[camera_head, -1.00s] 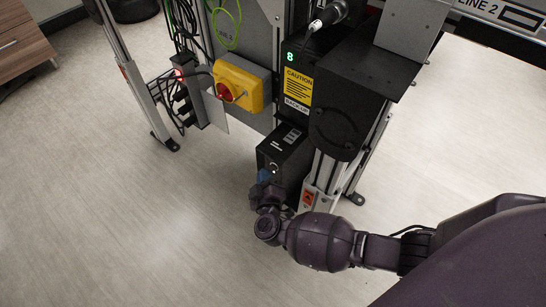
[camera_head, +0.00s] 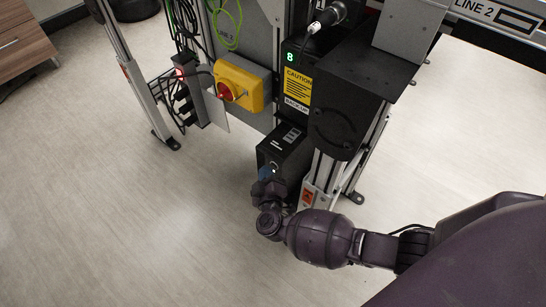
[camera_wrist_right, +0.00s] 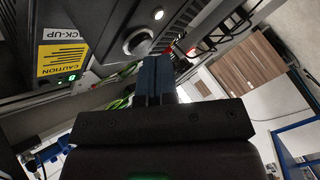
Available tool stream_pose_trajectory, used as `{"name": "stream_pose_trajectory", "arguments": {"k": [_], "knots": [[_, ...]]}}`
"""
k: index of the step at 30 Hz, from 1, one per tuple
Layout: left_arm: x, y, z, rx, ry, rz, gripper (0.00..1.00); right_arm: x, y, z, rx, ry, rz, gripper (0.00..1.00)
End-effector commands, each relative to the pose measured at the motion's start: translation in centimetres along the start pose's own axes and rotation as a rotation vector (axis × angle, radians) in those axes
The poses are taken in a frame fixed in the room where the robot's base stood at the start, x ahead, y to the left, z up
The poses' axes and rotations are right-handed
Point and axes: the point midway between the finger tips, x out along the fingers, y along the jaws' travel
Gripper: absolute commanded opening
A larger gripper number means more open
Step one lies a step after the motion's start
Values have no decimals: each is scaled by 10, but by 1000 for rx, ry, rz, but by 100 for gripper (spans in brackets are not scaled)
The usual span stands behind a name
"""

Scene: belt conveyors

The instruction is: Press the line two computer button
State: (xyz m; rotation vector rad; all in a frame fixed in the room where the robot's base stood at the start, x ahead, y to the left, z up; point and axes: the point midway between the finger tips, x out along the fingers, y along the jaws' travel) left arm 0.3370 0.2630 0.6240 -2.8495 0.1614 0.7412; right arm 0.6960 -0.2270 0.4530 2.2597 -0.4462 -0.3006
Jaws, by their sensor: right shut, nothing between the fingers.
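The line two computer is a black box (camera_head: 284,147) low on the conveyor frame, with a white label on top. In the right wrist view its front face shows a round button with a metal rim (camera_wrist_right: 138,41) and a small white light (camera_wrist_right: 158,14) beside it. My right gripper (camera_head: 265,172) is shut and empty, with blue fingertips at the computer's front. In the right wrist view the shut fingertips (camera_wrist_right: 155,62) overlap the button's lower right edge. I cannot tell whether they touch it. My left gripper is out of view.
A yellow box with a red rotary switch (camera_head: 240,86) is left of the computer. A black unit with a yellow caution label (camera_head: 298,85) stands above it. A metal post (camera_head: 318,181) stands close on the right. The floor at left is clear.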

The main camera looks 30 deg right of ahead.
Motion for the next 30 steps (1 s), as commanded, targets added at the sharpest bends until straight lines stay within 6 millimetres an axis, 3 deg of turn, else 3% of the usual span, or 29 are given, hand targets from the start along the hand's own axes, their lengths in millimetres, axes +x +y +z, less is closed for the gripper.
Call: {"name": "stream_pose_trajectory", "arguments": {"k": [30], "knots": [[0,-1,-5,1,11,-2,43,6,4,4,0,0,1,0]]}}
